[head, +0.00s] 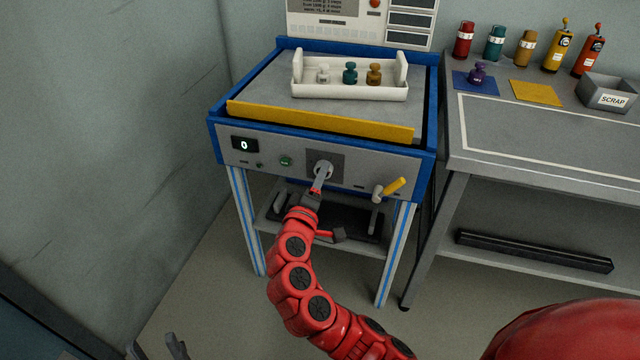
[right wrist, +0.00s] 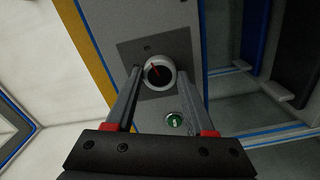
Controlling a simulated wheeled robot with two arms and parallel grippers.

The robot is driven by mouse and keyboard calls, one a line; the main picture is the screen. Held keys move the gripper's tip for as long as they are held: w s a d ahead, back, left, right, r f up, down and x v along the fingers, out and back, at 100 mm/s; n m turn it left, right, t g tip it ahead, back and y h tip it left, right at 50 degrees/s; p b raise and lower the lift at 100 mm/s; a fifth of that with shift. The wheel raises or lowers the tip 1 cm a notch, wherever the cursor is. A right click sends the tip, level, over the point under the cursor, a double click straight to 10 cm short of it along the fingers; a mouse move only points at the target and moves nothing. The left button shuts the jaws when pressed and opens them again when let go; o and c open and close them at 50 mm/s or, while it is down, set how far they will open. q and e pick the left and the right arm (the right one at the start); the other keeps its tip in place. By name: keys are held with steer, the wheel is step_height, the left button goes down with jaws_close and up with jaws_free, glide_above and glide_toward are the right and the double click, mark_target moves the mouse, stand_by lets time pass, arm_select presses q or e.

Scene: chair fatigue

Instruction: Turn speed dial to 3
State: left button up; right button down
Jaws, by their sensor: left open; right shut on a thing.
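The speed dial (head: 323,170) is a round light knob on a dark square plate on the machine's front panel. In the right wrist view the dial (right wrist: 159,73) shows a dark face with a red pointer line. My right gripper (head: 321,174) is shut on the dial, with one finger on each side of it in the wrist view. The small display (head: 244,144) at the panel's left reads 0. My left gripper (head: 172,346) is open and empty at the bottom left edge of the head view, far from the panel.
A green button (head: 286,161) lies left of the dial, and a yellow-handled lever (head: 393,187) is to the right. A white tray (head: 350,92) with several small weights stands on the machine. A grey workbench (head: 550,135) with bottles and a scrap bin (head: 606,94) is at right.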

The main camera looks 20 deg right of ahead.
stand_by(0.3)
steer(key=shift+c, duration=1.3)
jaws_free()
steer(key=p+v, duration=0.2)
steer(key=v, duration=1.5)
steer(key=shift+s, duration=0.2)
steer(key=shift+a, duration=0.15)
